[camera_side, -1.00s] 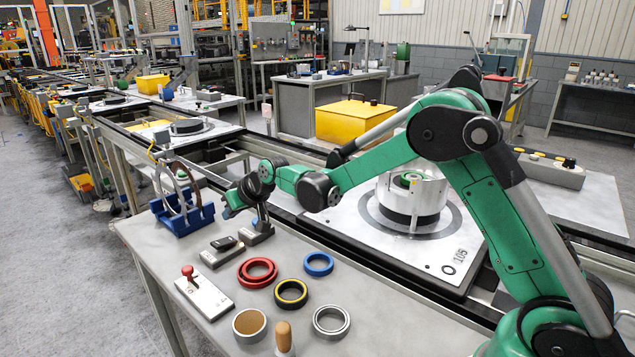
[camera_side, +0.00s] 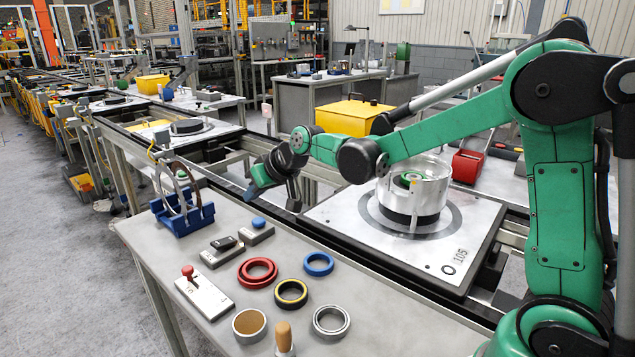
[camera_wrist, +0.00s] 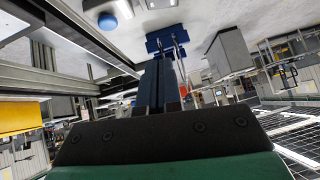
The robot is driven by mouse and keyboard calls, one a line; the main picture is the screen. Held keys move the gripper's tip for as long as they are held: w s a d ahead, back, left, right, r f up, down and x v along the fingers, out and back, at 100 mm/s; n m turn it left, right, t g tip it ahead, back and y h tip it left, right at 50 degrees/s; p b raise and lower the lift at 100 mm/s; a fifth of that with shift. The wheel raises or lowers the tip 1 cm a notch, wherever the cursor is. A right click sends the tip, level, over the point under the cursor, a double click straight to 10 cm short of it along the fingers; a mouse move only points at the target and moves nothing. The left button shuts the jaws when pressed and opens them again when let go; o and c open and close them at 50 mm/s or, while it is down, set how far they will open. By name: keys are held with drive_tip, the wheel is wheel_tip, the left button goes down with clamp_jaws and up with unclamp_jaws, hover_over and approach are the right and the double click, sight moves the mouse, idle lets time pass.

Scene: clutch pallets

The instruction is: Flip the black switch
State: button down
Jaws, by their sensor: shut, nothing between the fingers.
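The black switch (camera_side: 224,243) is a small dark rocker on a grey base, lying on the near table in the side view. Beside it, to its upper right, is a grey box with a blue dome button (camera_side: 258,222). The blue button also shows at the top of the wrist view (camera_wrist: 107,22). I cannot make out the black rocker in the wrist view.
A blue rack with hoops (camera_side: 185,210) stands left of the switch. A red lever on a white plate (camera_side: 203,294), red rings (camera_side: 257,272), a blue ring (camera_side: 318,264) and other rings lie nearer.

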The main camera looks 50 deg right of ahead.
drive_tip(key=shift+s+a+r+y, duration=0.15)
drive_tip(key=shift+a+y, duration=0.25)
drive_tip(key=shift+a, duration=0.3)
hover_over(216, 241)
drive_tip(key=s+d, duration=0.1)
drive_tip(key=s, duration=0.2)
drive_tip(key=f, duration=0.6)
drive_tip(key=shift+w+d+f, duration=0.15)
drive_tip(key=shift+w+f, duration=0.05)
drive_tip(key=shift+f, duration=0.2)
drive_tip(key=shift+a+f, duration=0.25)
drive_tip(key=shift+f, duration=1)
drive_tip(key=shift+a+f, duration=0.15)
drive_tip(key=shift+f, duration=0.65)
